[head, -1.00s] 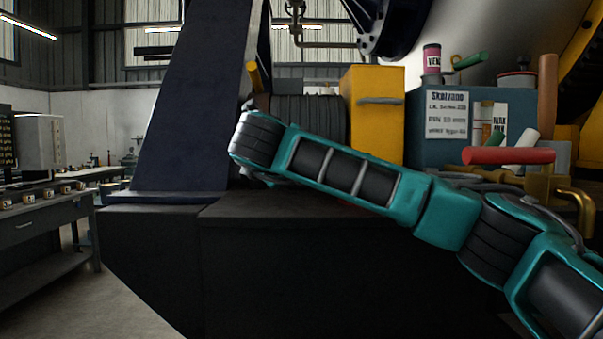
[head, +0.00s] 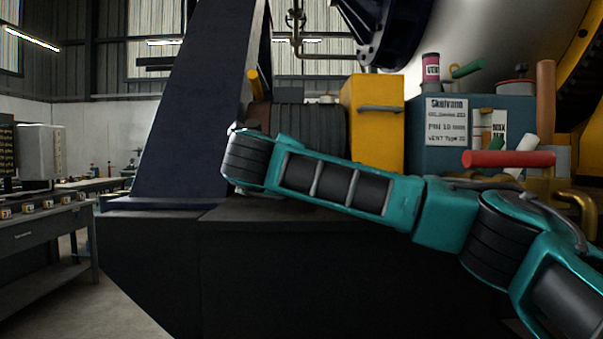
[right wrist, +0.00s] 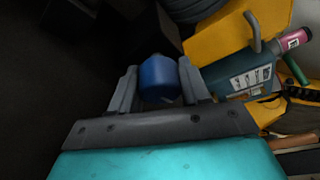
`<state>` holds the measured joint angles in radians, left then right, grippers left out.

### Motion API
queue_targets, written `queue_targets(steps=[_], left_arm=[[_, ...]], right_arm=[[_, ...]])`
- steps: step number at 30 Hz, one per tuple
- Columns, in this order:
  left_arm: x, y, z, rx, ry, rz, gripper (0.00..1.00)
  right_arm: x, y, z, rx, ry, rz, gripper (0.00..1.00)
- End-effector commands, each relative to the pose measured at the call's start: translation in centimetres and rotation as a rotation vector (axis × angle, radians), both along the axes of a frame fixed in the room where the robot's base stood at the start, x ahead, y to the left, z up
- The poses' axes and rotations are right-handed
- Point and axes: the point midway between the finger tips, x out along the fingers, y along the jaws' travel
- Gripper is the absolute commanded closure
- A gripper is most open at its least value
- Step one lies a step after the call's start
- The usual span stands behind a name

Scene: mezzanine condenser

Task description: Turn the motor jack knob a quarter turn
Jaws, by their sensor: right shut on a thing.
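The motor jack knob (right wrist: 158,77), a rounded blue piece, shows in the right wrist view between the two grey fingers of my right gripper (right wrist: 160,82). The gripper is shut on it, with one finger on each side. How far the knob is turned cannot be told. In the head view my teal right arm reaches in from the right, and its wrist end is in front of the dark ribbed motor housing (head: 308,125). The gripper fingers and the knob are hidden there. My left gripper is not in view.
A yellow box (head: 372,120) and a blue labelled box (head: 460,150) stand behind my right arm. A red cylinder (head: 508,159) lies at the right. A dark blue sloping column (head: 195,110) rises at the left. A black plinth (head: 290,265) fills the space below.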

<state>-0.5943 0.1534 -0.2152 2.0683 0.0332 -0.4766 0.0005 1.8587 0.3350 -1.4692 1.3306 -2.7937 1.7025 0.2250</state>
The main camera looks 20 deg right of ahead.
Motion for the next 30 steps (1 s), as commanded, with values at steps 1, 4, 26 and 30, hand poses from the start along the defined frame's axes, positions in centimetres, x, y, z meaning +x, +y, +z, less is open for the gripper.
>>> queue_targets(steps=[1,4,26,30], left_arm=[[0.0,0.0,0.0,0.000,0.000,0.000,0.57],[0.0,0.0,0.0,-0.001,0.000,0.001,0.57],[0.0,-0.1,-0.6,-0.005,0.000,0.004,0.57],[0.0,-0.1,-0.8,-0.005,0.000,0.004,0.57]], right_arm=[[0.0,0.1,0.0,0.000,-0.001,0.003,0.84],[0.0,0.1,0.0,0.000,-0.001,0.003,0.46],[-3.6,2.8,0.7,0.000,-0.003,0.007,0.31],[-6.5,4.9,1.2,-0.001,-0.005,0.008,0.31]])
